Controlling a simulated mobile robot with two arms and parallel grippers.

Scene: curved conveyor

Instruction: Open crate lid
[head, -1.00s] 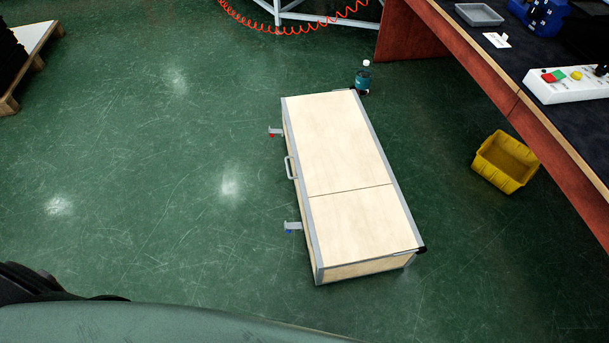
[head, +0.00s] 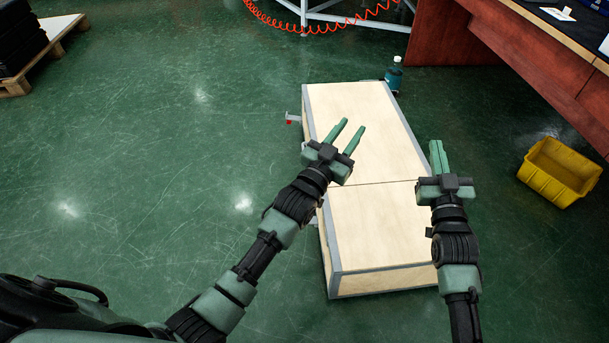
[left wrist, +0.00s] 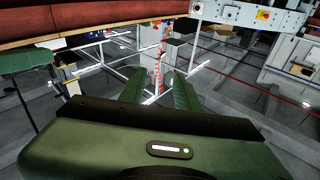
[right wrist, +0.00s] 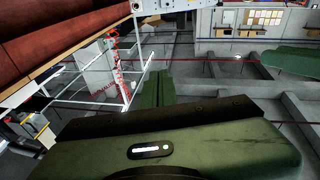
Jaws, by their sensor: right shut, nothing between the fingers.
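The crate (head: 375,229) is a long pale wooden box with grey metal edges, standing on the green floor. Its wooden lid (head: 360,108) lies flat and shut, with a seam across the top. My left gripper (head: 350,130) is open and empty, in front of the crate's top in the head view. My right gripper (head: 438,156) is shut and empty at the crate's right edge. Neither wrist view shows the crate.
A bottle (head: 394,74) stands behind the crate's far end. A yellow bin (head: 559,171) is on the floor to the right, below a red-sided workbench (head: 480,35). A pallet (head: 45,55) with black goods is at the far left.

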